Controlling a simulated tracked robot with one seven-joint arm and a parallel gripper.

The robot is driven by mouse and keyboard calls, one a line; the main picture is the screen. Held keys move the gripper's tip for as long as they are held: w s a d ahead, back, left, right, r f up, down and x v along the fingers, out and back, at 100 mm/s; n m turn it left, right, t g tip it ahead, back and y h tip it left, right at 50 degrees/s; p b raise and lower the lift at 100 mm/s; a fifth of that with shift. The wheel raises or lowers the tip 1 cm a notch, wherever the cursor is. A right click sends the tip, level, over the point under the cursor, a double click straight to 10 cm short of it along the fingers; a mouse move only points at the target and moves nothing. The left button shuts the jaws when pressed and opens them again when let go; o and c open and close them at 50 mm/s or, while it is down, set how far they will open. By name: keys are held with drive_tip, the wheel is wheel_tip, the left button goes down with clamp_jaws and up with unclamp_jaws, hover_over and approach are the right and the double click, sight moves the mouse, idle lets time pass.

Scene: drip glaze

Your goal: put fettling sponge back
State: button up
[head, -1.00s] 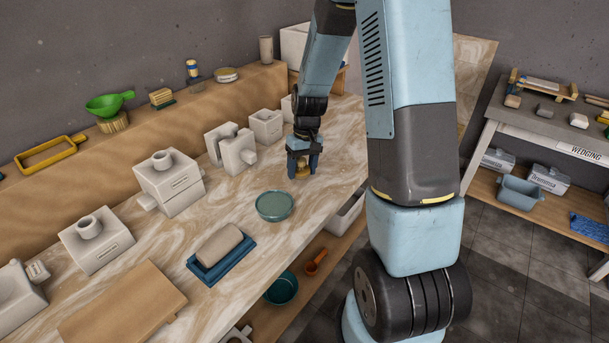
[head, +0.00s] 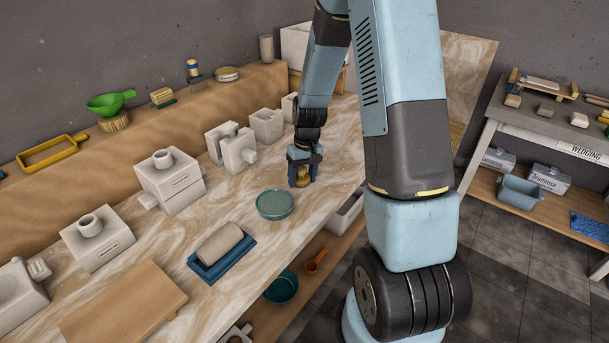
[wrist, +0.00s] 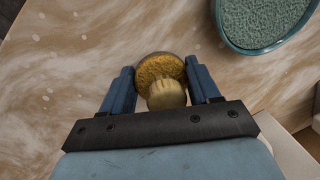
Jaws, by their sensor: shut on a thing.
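The fettling sponge (head: 302,180) looks like a round, porous yellow-brown pad with a paler rounded knob. In the wrist view the sponge (wrist: 157,66) sits between the two blue fingers. My gripper (head: 302,181) is shut on it, pointing down at the marbled bench top; the gripper also shows in the wrist view (wrist: 164,85). The sponge is low over the bench; I cannot tell whether it touches. A teal round dish (head: 275,204) with a speckled inside stands on the bench just to the front left of the gripper, apart from it.
A clay block on a blue tray (head: 217,265) lies nearer on the bench (head: 190,236). Several white plaster moulds (head: 170,180) line its back side. A raised shelf (head: 190,108) behind holds a green scoop (head: 110,103) and a yellow frame (head: 50,153).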

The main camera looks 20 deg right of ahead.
drive_tip(key=shift+s+f, duration=0.2)
drive_tip(key=shift+f, duration=0.1)
drive_tip(key=o, duration=1.4)
drive_tip(key=shift+s, duration=0.1)
drive_tip(key=shift+d, duration=0.1)
drive_tip(key=r, duration=0.4)
drive_tip(key=w+r, duration=0.1)
drive_tip(key=r, duration=0.2)
drive_tip(key=d+r, duration=0.1)
drive_tip(key=r, duration=0.3)
drive_tip(key=shift+w+r, duration=0.2)
drive_tip(key=shift+r, duration=0.1)
drive_tip(key=s+a+r+t+h, duration=0.1)
drive_tip(key=s+r+t, duration=0.1)
drive_tip(key=s+r, duration=0.55)
drive_tip(key=s+r+t, duration=0.1)
drive_tip(key=s+r, duration=0.3)
drive_tip(key=r, duration=0.6)
drive_tip(key=s+r+t, duration=0.1)
drive_tip(key=s, duration=0.3)
drive_tip(key=s+r+m+t, duration=0.1)
drive_tip(key=s+r, duration=0.1)
drive_tip(key=s, duration=0.2)
drive_tip(key=s+r+t, duration=0.1)
drive_tip(key=s+r, duration=0.1)
drive_tip(key=s, duration=0.3)
drive_tip(key=shift+d+r, duration=0.1)
drive_tip(key=shift+r, duration=0.15)
